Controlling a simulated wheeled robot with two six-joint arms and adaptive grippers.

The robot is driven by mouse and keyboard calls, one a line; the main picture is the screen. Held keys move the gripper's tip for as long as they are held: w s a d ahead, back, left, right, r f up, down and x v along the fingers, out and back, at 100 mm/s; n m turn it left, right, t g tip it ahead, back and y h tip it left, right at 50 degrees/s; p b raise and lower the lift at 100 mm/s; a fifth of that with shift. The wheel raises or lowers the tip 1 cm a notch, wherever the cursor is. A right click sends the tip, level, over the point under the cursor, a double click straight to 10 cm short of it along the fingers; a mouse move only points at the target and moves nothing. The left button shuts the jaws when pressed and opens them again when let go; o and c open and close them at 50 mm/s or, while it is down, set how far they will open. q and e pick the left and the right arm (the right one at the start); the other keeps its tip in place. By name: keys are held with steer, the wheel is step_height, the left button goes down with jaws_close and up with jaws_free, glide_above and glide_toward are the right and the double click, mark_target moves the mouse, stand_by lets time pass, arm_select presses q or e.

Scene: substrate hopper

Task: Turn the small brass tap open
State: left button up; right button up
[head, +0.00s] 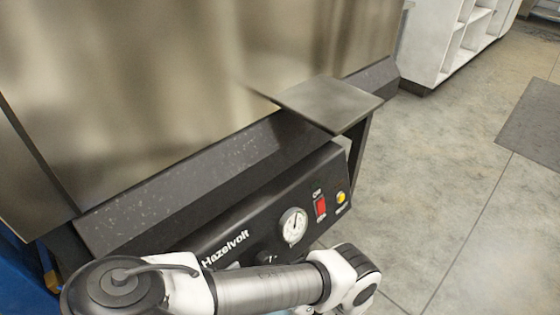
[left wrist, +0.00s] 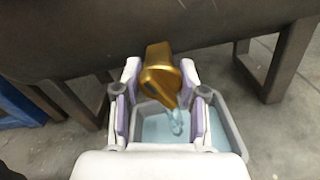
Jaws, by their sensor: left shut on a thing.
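The small brass tap (head: 0,0) is not what shows in the head view; it shows in the left wrist view (left wrist: 158,62), under the dark edge of the hopper. My left gripper (left wrist: 159,92) has one finger on each side of the tap and is shut on it. The tap's handle points down and slightly right between the fingers. A pale blue, glossy streak (left wrist: 177,122) hangs just below the tap. A grey tray (left wrist: 228,128) with a pale blue inside lies below. In the head view my left arm hides the tap and the fingers. My right gripper is not in view.
The hopper's control panel (head: 222,262) carries a dial gauge (head: 293,225), a red switch (head: 320,208) and a yellow button (head: 341,197). Metal legs (left wrist: 290,62) stand beside the tray. A white shelf unit (head: 425,48) stands behind.

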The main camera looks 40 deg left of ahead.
arm_select(q)
steer(key=shift+f+n+b, duration=0.2)
steer(key=shift+n+b, duration=0.45)
steer(key=shift+n, duration=0.15)
steer(key=n, duration=0.2)
steer(key=shift+r+n+b, duration=0.15)
steer(key=shift+n+b, duration=0.15)
steer(key=shift+b, duration=0.1)
steer(key=o, duration=1.2)
steer(key=shift+c, duration=0.2)
